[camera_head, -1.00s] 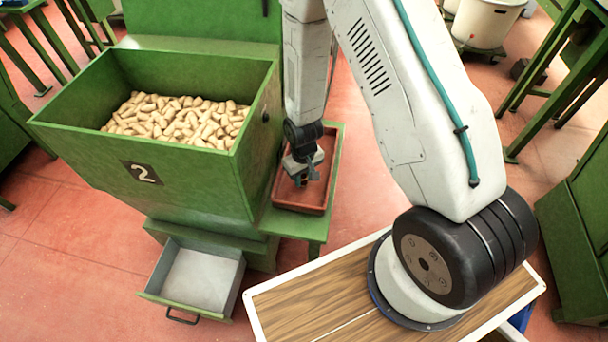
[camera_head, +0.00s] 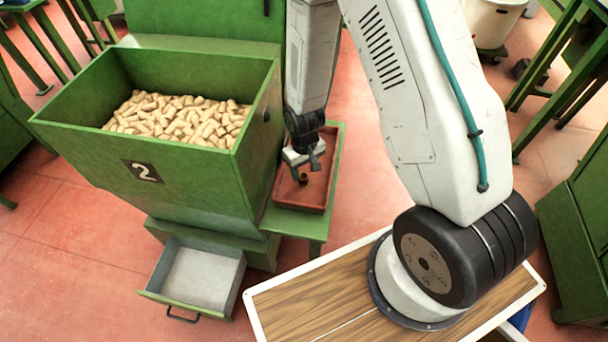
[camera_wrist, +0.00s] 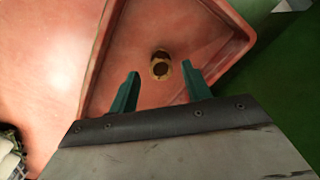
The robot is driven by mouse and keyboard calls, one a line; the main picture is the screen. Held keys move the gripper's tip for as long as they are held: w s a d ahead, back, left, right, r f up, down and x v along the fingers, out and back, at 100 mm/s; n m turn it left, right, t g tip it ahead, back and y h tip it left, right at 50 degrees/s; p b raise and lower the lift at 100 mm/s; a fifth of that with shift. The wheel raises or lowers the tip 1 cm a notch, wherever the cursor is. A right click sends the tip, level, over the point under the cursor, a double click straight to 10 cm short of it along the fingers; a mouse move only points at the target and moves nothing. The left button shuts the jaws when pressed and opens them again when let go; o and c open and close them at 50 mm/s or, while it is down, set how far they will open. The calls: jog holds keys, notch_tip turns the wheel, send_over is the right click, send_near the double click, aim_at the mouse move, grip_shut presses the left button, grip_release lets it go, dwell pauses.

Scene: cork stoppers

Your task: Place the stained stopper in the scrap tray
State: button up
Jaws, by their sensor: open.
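A small brown stopper (camera_head: 303,178) with dark marking rests on the floor of the reddish-brown tray (camera_head: 325,183). In the wrist view the stopper (camera_wrist: 160,68) shows a pale tan rim around a darker middle, with a dark patch beside it. It lies inside the tray (camera_wrist: 118,65), away from the walls. My gripper (camera_head: 306,165) is open and empty above the tray. In the wrist view its two teal fingers (camera_wrist: 160,82) are spread apart, one on each side of the line to the stopper. I cannot tell whether the stopper stands or lies.
The green bin (camera_head: 150,198) marked 2 stands left of the tray, filled with pale corks (camera_head: 180,120). An open grey drawer (camera_head: 200,275) juts out below it. The tray sits on a green side shelf (camera_head: 292,222).

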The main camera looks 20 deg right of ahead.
notch_tip(320, 180, up, 9)
notch_tip(320, 180, up, 11)
send_over(304, 175)
jog(key=s+d, duration=0.1)
jog(key=s, duration=0.1)
jog(key=s+d+r+m, duration=0.1)
jog(key=s+r, duration=0.4)
jog(key=r, duration=0.6)
jog(key=s+d+r+t, duration=0.1)
jog(key=s+r, duration=0.9)
jog(key=s, duration=0.5)
jog(key=shift+s+d+r+m, duration=0.15)
jog(key=shift+s+r+m, duration=0.1)
jog(key=shift+m, duration=0.15)
